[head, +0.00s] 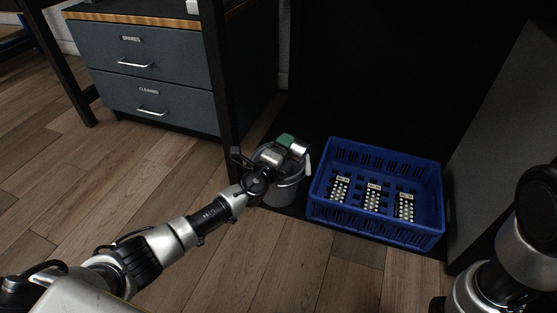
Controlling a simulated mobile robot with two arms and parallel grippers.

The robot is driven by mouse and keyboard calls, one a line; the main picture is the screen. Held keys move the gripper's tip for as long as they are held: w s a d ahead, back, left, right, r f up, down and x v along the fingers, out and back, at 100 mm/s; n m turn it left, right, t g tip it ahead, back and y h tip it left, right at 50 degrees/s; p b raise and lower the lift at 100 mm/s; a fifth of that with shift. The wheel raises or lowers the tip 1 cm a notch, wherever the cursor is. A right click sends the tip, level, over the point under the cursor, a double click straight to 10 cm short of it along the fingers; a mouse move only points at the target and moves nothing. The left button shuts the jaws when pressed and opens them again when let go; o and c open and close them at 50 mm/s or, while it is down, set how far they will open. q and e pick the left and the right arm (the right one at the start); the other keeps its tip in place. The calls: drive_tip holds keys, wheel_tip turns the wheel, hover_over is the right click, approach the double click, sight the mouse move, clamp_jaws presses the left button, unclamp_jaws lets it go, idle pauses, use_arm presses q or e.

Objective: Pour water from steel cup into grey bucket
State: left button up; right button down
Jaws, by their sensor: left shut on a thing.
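The grey bucket (291,191) stands on the floor beside the dark post, left of the blue crate. My left arm reaches in from the left, and its gripper (293,153) is over the bucket and hides much of its mouth. The left gripper is shut on the steel cup (300,147), a small shiny shape above the bucket's far side. The cup looks tilted, but the gripper partly hides it. I cannot see any water. My right arm is at the lower right, with its gripper out of view.
A blue crate (325,208) with several dotted pale pieces stands just right of the bucket. A grey drawer cabinet (165,80) is behind at the left. The dark post (222,75) rises close to the bucket. The wooden floor (120,180) in front is clear.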

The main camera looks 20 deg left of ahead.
use_arm(q)
drive_tip(key=shift+a+f+n+b, duration=0.2)
drive_tip(key=shift+n+b, duration=0.3)
drive_tip(key=shift+n, duration=0.2)
drive_tip(key=shift+r, duration=0.15)
drive_tip(key=shift+w+d, duration=0.1)
drive_tip(key=shift+n, duration=0.6)
